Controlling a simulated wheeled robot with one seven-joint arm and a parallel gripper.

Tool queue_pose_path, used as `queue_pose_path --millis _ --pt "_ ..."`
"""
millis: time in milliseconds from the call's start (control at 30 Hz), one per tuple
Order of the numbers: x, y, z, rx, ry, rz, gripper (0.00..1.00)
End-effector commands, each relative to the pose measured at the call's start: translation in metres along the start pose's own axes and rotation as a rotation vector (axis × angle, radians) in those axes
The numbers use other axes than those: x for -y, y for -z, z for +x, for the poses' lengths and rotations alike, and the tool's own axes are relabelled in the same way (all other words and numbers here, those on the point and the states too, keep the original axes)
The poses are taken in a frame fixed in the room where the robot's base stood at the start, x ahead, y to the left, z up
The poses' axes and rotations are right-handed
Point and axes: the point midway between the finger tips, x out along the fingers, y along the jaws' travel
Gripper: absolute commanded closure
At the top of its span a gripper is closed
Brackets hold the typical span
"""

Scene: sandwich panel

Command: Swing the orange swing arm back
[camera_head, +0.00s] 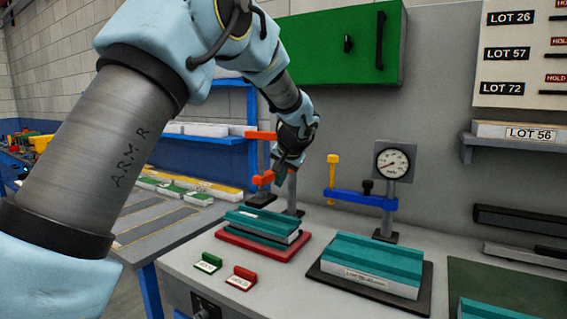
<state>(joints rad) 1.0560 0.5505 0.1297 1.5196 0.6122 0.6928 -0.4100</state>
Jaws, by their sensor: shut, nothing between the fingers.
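The orange swing arm (262,179) is at the middle of the head view, above and behind the teal-topped panel (262,223) on the red base plate (238,246). Another orange piece (261,135) shows higher up, left of my wrist. A grey upright post (292,195) stands behind the panel. My gripper (281,170) is shut and empty, pointing down right beside the orange arm and in front of the post. It hides part of the arm and post, so I cannot tell whether it touches the arm.
To the right, a blue swing arm (358,197) with a yellow upright piece (333,172) and a gauge (393,162) stands behind a second teal-topped panel (370,262). A green cabinet (330,48) hangs behind.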

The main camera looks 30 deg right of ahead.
Motion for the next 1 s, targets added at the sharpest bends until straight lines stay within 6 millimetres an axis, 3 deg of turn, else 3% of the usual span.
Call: queue_pose_path --millis 100,267,1000 --pt "0.019 0.001 0.007 0.002 0.002 -0.003 1.00" --pt "0.032 0.001 0.016 0.001 0.001 -0.003 1.00" --pt "0.044 -0.002 0.021 -0.023 -0.023 0.040 1.00"
